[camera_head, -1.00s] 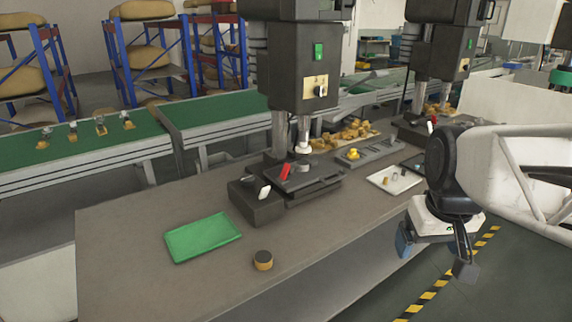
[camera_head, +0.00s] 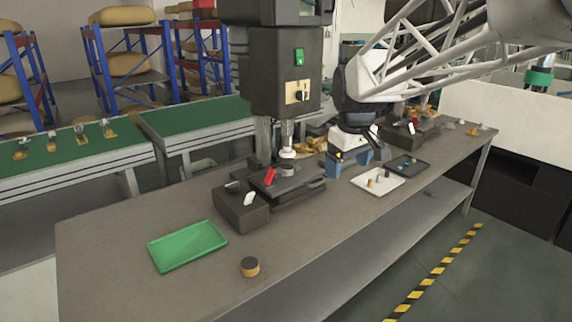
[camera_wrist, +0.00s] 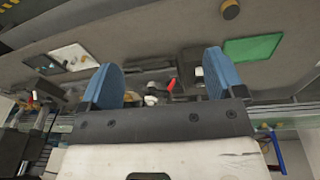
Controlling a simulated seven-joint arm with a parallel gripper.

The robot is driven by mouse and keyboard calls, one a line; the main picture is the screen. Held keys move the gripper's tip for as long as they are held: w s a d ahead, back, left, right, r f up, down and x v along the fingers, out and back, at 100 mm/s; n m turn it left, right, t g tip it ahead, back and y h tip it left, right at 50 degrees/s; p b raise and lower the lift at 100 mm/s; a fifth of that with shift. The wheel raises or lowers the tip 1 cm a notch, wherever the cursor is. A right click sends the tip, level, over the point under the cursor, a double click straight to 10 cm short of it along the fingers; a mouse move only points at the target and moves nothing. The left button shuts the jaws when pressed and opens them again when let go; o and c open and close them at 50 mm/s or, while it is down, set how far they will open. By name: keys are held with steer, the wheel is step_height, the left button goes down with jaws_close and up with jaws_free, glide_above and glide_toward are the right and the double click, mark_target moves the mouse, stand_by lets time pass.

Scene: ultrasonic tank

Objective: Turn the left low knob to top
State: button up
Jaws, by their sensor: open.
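The nearest black press has a low box (camera_head: 240,208) at its base. A white knob (camera_head: 249,198) sits on the box's front side, leaning, and a dark round knob (camera_head: 232,187) sits on its top. A red lever (camera_head: 269,177) stands just right of them. Higher up, a small knob sits on a yellow plate (camera_head: 297,92). My gripper (camera_head: 357,160) is open and empty, its blue fingers apart, above the table to the right of the press.
A green tray (camera_head: 188,247) and a small round dark-topped piece (camera_head: 250,267) lie on the table's left part. A white tray (camera_head: 378,181) with small parts and a dark tray (camera_head: 409,166) lie to the right. A second press stands behind my arm.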

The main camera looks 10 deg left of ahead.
steer(key=w+a+f+n, duration=0.2)
steer(key=w+a+n, duration=0.1)
steer(key=w+a, duration=0.75)
steer(key=n+g, duration=0.2)
steer(key=n, duration=0.7)
glide_above(230, 184)
steer(key=f, duration=1.8)
steer(key=shift+d, duration=0.35)
steer(key=shift+w+a+f, duration=0.15)
steer(key=shift+a+f, duration=0.1)
steer(key=shift+a, duration=0.05)
steer(key=shift+f, duration=3.85)
steer(key=c, duration=0.9)
